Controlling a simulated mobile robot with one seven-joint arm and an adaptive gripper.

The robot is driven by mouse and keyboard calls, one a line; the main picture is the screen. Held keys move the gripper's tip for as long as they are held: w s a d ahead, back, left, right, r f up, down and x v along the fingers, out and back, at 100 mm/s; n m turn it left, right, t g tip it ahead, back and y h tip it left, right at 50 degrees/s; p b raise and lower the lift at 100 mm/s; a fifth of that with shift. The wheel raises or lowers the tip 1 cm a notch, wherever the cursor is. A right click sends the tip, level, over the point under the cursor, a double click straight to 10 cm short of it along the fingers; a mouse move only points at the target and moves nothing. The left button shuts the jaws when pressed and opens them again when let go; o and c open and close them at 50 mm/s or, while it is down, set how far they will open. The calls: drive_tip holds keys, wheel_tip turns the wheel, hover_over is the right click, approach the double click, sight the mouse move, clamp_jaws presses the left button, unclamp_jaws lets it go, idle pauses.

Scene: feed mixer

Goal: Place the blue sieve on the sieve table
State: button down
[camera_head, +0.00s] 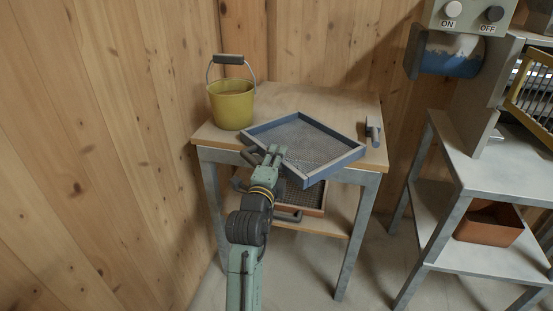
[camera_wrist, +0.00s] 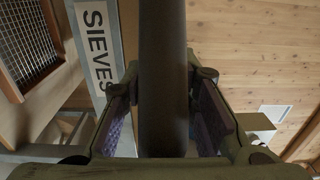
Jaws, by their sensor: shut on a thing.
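The blue sieve (camera_head: 303,140), a square blue-grey frame with a wire mesh, lies over the wooden top of the sieve table (camera_head: 350,98). It is turned at an angle, and its near corner juts past the table's front edge. I cannot tell whether it touches the top. My gripper (camera_head: 272,153) is at the sieve's near left side. In the wrist view, my gripper (camera_wrist: 163,115) is shut on a dark round bar (camera_wrist: 163,70), apparently the sieve's handle. A "SIEVES" label (camera_wrist: 98,45) shows on the table beside it.
A yellow bucket (camera_head: 232,104) stands at the table's back left. A small dark-handled tool (camera_head: 373,132) lies at the right edge. A brown-framed sieve (camera_head: 308,198) is on the lower shelf. A metal stand (camera_head: 490,165) is at right; wooden walls are behind and left.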

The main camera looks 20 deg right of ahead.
drive_tip(key=c, duration=1.3)
unclamp_jaws()
drive_tip(key=shift+b+v, duration=1.75)
drive_tip(key=shift+v, duration=4.25)
